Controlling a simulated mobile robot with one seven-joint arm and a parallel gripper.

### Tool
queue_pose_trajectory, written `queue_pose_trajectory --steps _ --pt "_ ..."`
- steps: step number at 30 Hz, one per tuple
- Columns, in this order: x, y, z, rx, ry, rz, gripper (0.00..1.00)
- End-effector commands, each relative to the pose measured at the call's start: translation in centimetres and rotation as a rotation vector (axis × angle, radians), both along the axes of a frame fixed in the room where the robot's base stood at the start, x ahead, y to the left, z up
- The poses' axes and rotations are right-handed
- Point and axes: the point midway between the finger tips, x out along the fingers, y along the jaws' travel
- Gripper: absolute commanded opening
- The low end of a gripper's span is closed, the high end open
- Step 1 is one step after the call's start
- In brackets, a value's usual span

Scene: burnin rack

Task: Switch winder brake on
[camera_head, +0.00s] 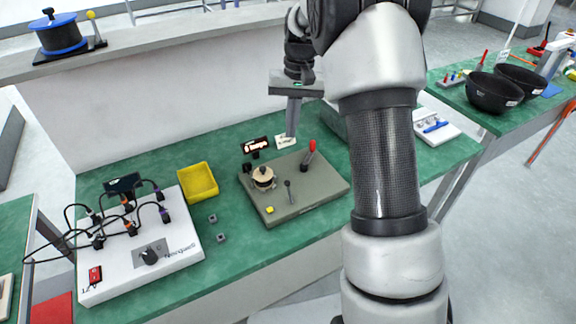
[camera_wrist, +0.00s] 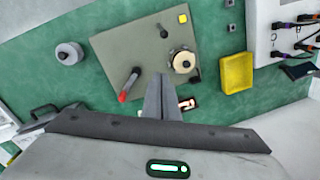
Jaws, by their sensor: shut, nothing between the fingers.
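The winder is a grey-green plate (camera_head: 322,188) on the green bench, and it also shows in the wrist view (camera_wrist: 115,45). It carries a pale spool with a crank (camera_head: 263,178), a small dark lever (camera_head: 289,190), a yellow square (camera_head: 270,210) and a red-handled lever (camera_head: 309,157). The wrist view shows the spool (camera_wrist: 184,62), the small lever (camera_wrist: 162,31) and the red-handled lever (camera_wrist: 128,86). I cannot tell which lever is the brake. My gripper (camera_head: 291,134) is shut and empty, above the plate's back edge. Its fingertips (camera_wrist: 160,76) appear between the red lever and the spool.
A dark display (camera_head: 256,145) and a white card (camera_head: 286,141) stand behind the plate. A yellow tray (camera_head: 200,182) and a white box with cables (camera_head: 180,258) are to the left. A grey cylinder (camera_wrist: 69,53) stands beside the plate in the wrist view.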

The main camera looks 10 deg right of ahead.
Motion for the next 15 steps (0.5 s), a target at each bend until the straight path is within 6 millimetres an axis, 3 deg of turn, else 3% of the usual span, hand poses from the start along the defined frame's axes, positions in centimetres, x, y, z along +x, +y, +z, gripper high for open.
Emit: queue_pose_trajectory --steps 7,15 --pt "-0.2 0.3 -2.4 0.001 0.004 0.0 0.0" --pt "-0.4 0.9 -8.1 0.001 0.005 0.0 0.0"
